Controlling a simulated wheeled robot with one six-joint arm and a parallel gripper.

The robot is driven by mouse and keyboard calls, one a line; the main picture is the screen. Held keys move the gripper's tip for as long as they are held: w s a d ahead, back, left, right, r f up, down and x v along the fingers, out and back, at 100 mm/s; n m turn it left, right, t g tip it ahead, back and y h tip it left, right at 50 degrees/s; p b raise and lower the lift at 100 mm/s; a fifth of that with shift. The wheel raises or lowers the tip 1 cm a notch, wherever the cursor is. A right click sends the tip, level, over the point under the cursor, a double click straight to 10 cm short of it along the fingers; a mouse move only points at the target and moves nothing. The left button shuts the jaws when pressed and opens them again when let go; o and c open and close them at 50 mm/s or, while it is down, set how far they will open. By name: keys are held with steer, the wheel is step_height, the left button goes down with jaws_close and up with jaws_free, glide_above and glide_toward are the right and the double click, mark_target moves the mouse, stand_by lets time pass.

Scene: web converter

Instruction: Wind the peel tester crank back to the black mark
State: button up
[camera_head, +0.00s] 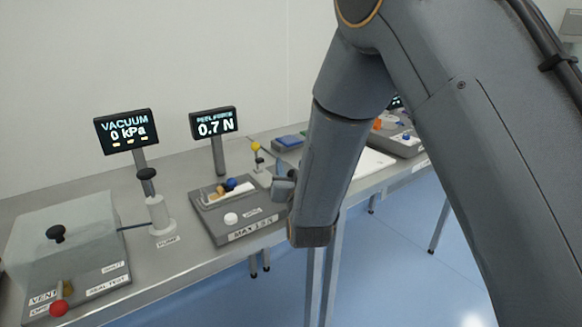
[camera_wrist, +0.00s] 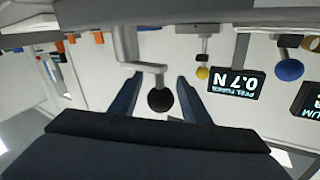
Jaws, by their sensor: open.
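The peel tester (camera_head: 236,218) is a low grey unit on the bench, labelled MAX 1.5 N, in the head view. Its display (camera_head: 214,124) reads 0.7 N and also shows upside down in the wrist view (camera_wrist: 236,82). In the wrist view a grey crank arm (camera_wrist: 147,67) hangs from a post and ends in a dark round knob (camera_wrist: 161,101). My gripper (camera_wrist: 159,78) is open, with one finger on each side of the knob and visible gaps. My arm hides the crank in the head view. I cannot make out a black mark.
Left of the tester stand a white pump (camera_head: 158,214) with a black knob, a VACUUM display (camera_head: 127,131) reading 0 kPa, and a clear-lidded leak test box (camera_head: 65,235). A yellow-topped post (camera_head: 256,147) stands behind the tester. Another grey unit (camera_head: 405,143) sits further right.

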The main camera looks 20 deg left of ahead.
steer(key=c, duration=1)
steer(key=shift+a+m+h, duration=0.1)
steer(key=shift+m+h, duration=0.3)
steer(key=shift+h, duration=0.2)
steer(key=shift+c, duration=0.2)
steer(key=shift+w+m+t+h, duration=0.2)
steer(key=shift+m+t+h, duration=0.2)
steer(key=shift+h, duration=0.2)
steer(key=o, duration=1)
steer(key=shift+o, duration=0.2)
